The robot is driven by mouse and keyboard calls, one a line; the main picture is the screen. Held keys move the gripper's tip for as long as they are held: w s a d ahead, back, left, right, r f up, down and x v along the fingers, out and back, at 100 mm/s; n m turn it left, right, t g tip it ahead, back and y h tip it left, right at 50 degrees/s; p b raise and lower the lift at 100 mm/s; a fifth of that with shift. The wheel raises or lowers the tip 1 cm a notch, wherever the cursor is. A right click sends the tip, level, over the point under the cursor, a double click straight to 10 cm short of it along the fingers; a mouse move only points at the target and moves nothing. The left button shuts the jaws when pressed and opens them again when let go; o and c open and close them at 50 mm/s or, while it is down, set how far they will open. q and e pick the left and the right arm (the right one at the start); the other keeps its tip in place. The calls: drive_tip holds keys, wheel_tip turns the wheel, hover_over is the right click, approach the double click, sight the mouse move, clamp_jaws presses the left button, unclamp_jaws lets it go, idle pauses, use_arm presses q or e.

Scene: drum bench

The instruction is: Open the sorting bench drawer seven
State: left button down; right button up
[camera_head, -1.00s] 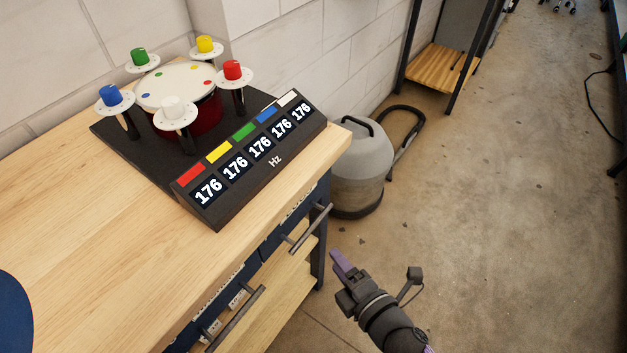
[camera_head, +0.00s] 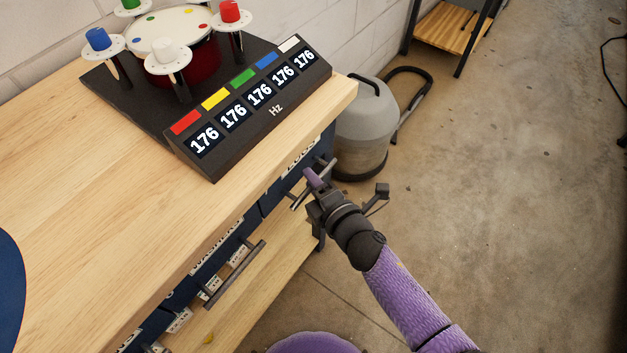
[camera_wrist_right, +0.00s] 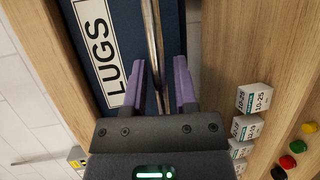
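The wooden sorting bench (camera_head: 110,190) has dark blue drawers under its top. In the right wrist view, a blue drawer front (camera_wrist_right: 172,18) carries a white label reading LUGS (camera_wrist_right: 102,50). Its bar handle (camera_wrist_right: 151,20) runs between the purple fingers of my right gripper (camera_wrist_right: 158,68). The fingers are apart, one on each side of the bar; contact is not clear. In the head view my right gripper (camera_head: 310,178) is at this far handle (camera_head: 326,166), and the drawer looks shut. No number seven is readable. My left gripper is out of view.
A nearer drawer handle (camera_head: 235,275) sticks out to the left. A black Hz display (camera_head: 250,110) and a drum stand on the bench top. A grey canister (camera_head: 362,130) stands beyond the bench end. Small labelled boxes (camera_wrist_right: 254,98) sit on wood beside the drawer. The floor right is clear.

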clamp_jaws()
idle(1.1)
